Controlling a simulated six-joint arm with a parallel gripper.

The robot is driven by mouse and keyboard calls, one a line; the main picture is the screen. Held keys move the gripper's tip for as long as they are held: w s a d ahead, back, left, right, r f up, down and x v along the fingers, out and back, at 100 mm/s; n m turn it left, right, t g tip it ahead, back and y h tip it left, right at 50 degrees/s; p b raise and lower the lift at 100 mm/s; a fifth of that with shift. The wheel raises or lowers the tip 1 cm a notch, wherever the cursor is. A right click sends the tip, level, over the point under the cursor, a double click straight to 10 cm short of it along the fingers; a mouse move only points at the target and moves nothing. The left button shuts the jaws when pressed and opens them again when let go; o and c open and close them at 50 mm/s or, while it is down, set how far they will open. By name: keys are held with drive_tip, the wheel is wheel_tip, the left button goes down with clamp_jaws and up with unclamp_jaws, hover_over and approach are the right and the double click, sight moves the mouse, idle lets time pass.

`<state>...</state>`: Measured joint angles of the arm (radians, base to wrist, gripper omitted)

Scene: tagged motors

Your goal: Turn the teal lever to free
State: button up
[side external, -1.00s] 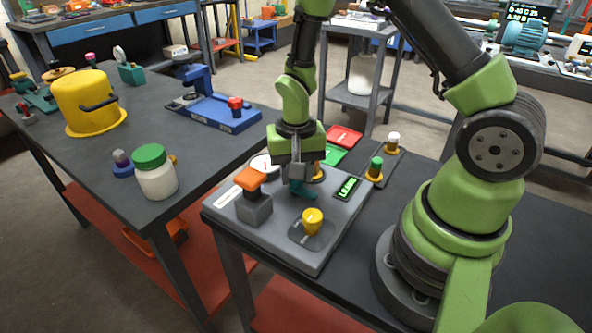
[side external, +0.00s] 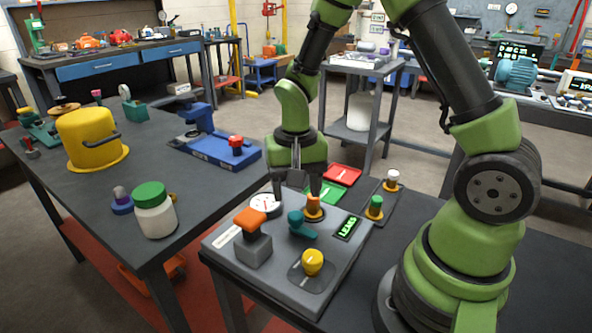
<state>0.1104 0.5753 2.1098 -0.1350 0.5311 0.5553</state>
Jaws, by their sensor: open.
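The teal lever (side external: 302,226) is on the grey control panel (side external: 292,270), between the orange-topped grey block and the yellow knob. Its knob end stands up and its lower part reaches to the right. My gripper (side external: 297,197) is open and empty, pointing down, above and behind the lever as seen here. Its two fingers are apart, and the lever is clear of them. The right finger overlaps the orange knob (side external: 313,209) in the picture; whether they touch I cannot tell.
The orange-topped block (side external: 253,247), yellow knob (side external: 312,262), round dial (side external: 265,204) and a small green-lit display (side external: 347,228) share the panel. Red (side external: 342,175) and green (side external: 325,193) plates lie behind. A white jar (side external: 154,213) is on the left table.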

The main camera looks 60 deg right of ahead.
drive_tip(key=shift+r, duration=2.1)
wheel_tip(320, 180, up, 10)
drive_tip(key=n+t, duration=0.2)
drive_tip(key=t, duration=0.2)
hover_over(296, 215)
drive_tip(key=s+a, duration=0.3)
drive_tip(key=s, duration=0.2)
drive_tip(key=s+a+r+n+t+y, duration=0.2)
drive_tip(key=s+r+n+t, duration=0.1)
drive_tip(key=s+r, duration=0.2)
drive_tip(key=s, duration=0.2)
drive_tip(key=shift+s+a+r, duration=0.15)
drive_tip(key=shift+s+a, duration=0.15)
drive_tip(key=shift+a, duration=0.05)
